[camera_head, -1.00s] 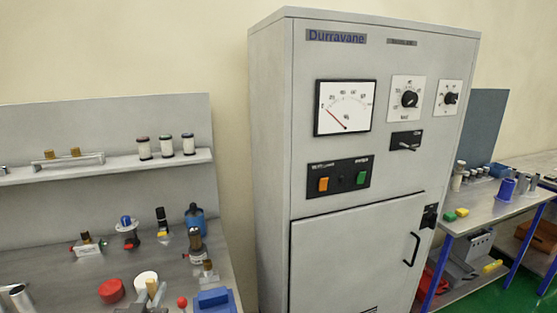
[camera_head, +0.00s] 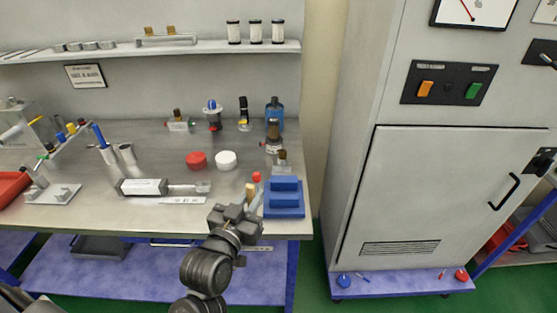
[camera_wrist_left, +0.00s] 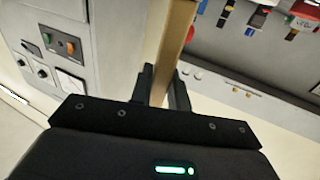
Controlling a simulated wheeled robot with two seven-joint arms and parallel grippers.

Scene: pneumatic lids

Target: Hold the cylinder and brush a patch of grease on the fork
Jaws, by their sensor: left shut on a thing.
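The cylinder (camera_head: 143,187) lies on the bench, grey with dark ends. Its rod points right and ends in a metal fork (camera_head: 203,187). My left gripper (camera_head: 240,213) is at the bench's front edge, right of the fork and apart from it. It is shut on a tan wooden handle, which looks like the brush (camera_head: 250,190). In the left wrist view the handle (camera_wrist_left: 178,32) runs up between the fingers (camera_wrist_left: 160,88); its bristles cannot be made out. A red round tin (camera_head: 196,160) and a white round pot (camera_head: 225,160) stand behind the fork. My right gripper is not in view.
A blue stepped block (camera_head: 284,197) stands just right of my left gripper, with a red ball (camera_head: 256,177) beside it. Several fittings stand along the back. A red tray (camera_head: 10,186) is at the far left. The grey cabinet (camera_head: 437,190) stands right of the bench.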

